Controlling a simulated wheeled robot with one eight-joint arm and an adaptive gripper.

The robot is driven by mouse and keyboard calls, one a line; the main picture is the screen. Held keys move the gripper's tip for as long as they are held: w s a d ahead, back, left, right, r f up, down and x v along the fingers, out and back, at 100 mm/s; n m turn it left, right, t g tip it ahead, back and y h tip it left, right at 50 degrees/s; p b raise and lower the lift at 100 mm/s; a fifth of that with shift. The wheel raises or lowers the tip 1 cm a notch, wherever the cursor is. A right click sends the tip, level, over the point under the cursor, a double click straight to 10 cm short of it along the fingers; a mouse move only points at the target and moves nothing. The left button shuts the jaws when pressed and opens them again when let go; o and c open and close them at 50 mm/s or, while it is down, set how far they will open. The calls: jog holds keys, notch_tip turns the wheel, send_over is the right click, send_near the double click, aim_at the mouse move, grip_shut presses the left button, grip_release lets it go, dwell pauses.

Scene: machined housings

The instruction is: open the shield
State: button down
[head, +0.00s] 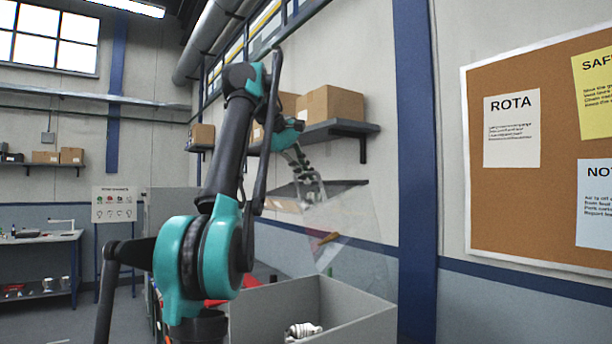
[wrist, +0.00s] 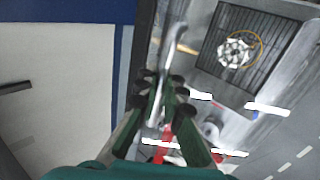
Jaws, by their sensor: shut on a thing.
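The shield (head: 345,225) is a clear, see-through panel, standing tilted in the middle of the head view, below and right of my gripper (head: 316,194). In the wrist view my gripper (wrist: 161,92) is shut on a pale metal bar, the shield's handle (wrist: 171,58), which runs up between the fingers. Through the clear panel in the wrist view I see a dark ribbed plate (wrist: 213,64) with a bright machined part (wrist: 237,53) on it. The shield's lower edge and its hinge are hard to make out.
A grey open bin (head: 362,318) stands in front, with a whitish part (head: 302,330) inside. A blue post (head: 415,130) and wall are close on the right. Shelves with cardboard boxes (head: 335,103) hang behind my arm. A cork board (head: 550,150) is at the right.

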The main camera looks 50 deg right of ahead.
jog(key=c, duration=1.6)
grip_release()
jog(key=shift+d, duration=0.1)
jog(key=shift+w+a+r, duration=0.15)
jog(key=shift+a+r, duration=0.15)
jog(key=shift+r, duration=0.05)
jog(key=w+a, duration=0.1)
jog(key=a, duration=0.3)
jog(key=w+a, duration=0.1)
jog(key=a, duration=0.2)
jog(key=w+a, duration=0.1)
jog(key=a, duration=0.3)
jog(key=shift+w+a, duration=0.3)
